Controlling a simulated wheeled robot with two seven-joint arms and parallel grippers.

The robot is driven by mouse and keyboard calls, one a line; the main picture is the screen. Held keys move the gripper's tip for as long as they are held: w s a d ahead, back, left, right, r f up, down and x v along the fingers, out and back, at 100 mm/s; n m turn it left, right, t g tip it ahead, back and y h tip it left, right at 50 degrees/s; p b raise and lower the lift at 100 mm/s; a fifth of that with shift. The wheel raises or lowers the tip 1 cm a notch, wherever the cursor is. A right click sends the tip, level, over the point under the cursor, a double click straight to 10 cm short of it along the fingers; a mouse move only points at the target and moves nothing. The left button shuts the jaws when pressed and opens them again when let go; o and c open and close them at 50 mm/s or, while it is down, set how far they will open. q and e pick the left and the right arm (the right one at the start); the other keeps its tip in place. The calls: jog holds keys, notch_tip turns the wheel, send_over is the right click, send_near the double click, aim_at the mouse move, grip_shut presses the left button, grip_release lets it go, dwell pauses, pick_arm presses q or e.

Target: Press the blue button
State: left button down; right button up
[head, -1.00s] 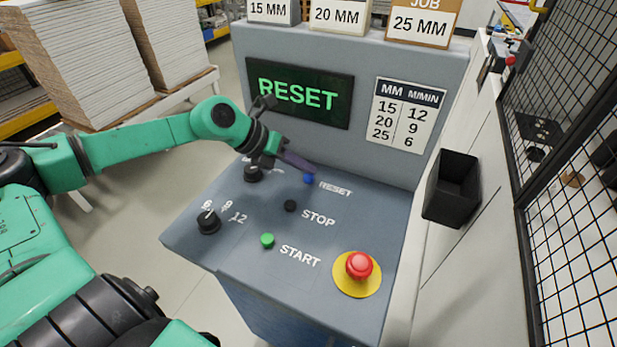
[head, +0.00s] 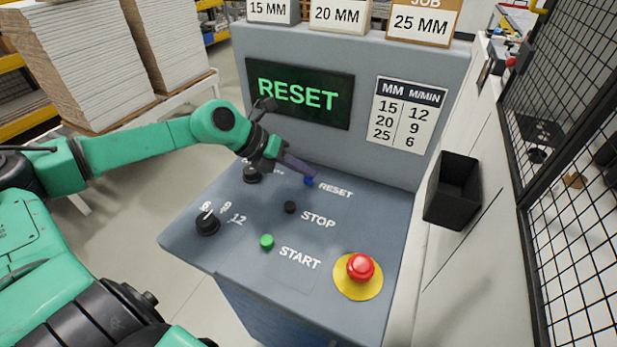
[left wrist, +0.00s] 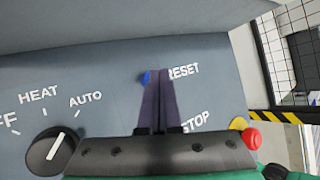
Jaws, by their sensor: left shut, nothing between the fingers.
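The blue button (head: 309,181) sits on the sloped grey control panel (head: 340,230), left of the word RESET. In the left wrist view the blue button (left wrist: 146,77) is partly hidden behind my fingertips. My left gripper (head: 312,171) is shut and empty. Its fingertips are at the blue button, over its upper edge in the head view; I cannot tell whether they touch it. In the left wrist view the shut fingers (left wrist: 159,72) point at the panel just right of the button's visible part. My right gripper is not in view.
A black STOP button (head: 290,207), a green START button (head: 267,241) and a red emergency button (head: 360,266) are on the panel. Dark knobs (head: 208,222) stand at its left. The upright panel behind has a screen (head: 300,94) reading RESET. A black bin (head: 452,190) is at the right.

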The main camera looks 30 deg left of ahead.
aim_at(304, 183)
pick_arm(q)
jog(key=shift+f, duration=0.25)
jog(key=shift+r, duration=0.15)
jog(key=shift+r+p, duration=0.45)
jog(key=shift+r, duration=0.35)
notch_tip(304, 183, up, 5)
jog(key=p, duration=0.3)
dwell(0.5)
dwell(0.4)
